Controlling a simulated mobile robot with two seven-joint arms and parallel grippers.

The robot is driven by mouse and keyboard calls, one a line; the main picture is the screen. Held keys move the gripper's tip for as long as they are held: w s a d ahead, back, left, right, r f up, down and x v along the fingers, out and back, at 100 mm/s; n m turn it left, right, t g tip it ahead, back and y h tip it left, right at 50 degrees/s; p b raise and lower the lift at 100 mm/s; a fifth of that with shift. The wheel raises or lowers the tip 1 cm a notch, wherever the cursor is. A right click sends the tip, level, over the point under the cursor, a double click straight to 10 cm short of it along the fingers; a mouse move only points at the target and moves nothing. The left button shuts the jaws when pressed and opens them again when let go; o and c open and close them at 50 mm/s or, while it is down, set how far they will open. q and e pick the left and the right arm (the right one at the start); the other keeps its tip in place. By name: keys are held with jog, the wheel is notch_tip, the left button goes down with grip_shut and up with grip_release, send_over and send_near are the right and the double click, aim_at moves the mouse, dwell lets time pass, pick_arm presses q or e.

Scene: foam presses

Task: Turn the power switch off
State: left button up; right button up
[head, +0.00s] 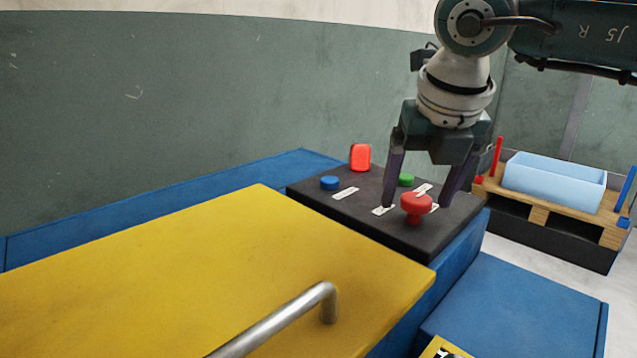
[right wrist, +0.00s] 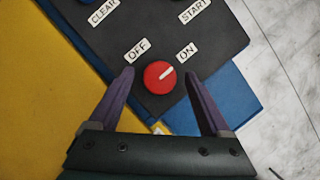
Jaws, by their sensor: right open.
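The power switch (head: 415,205) is a round red knob at the front corner of a dark control panel (head: 330,205). In the right wrist view the red knob (right wrist: 153,84) has a white line pointing up and right towards the ON label (right wrist: 187,52). The OFF label (right wrist: 137,51) is at the knob's upper left. My right gripper (head: 417,200) is open above the panel, with its purple fingers pointing down. In the right wrist view its fingers (right wrist: 159,74) stand on either side of the knob, with gaps on both sides. My left gripper is not in view.
The panel also carries a blue button (head: 329,183), a green button (head: 406,179) and an upright red part (head: 360,157). A yellow lid (head: 200,270) with a metal handle (head: 280,325) lies in front. A light blue bin (head: 555,183) stands on a pallet at right.

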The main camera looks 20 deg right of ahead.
grip_shut()
dwell(0.6)
jog(key=n+y+b, duration=0.1)
jog(key=n, duration=0.1)
jog(key=shift+d+f+n+b, duration=0.1)
jog(key=shift+n+b, duration=0.2)
jog(key=shift+b, duration=0.05)
jog(key=n+y+b, duration=0.1)
jog(key=n, duration=0.2)
jog(key=shift+d+n+y, duration=0.1)
jog(key=shift+n+y, duration=0.2)
jog(key=n+y, duration=0.1)
jog(key=n, duration=0.2)
jog(key=n+y, duration=0.1)
jog(key=n, duration=0.2)
jog(key=shift+w+d+g, duration=0.1)
jog(key=shift+g, duration=0.3)
jog(key=n, duration=0.2)
jog(key=n+g+y+b, duration=0.1)
jog(key=n, duration=0.2)
jog(key=shift+w+n+g, duration=0.1)
jog(key=shift+n+g, duration=0.2)
jog(key=shift+d, duration=0.1)
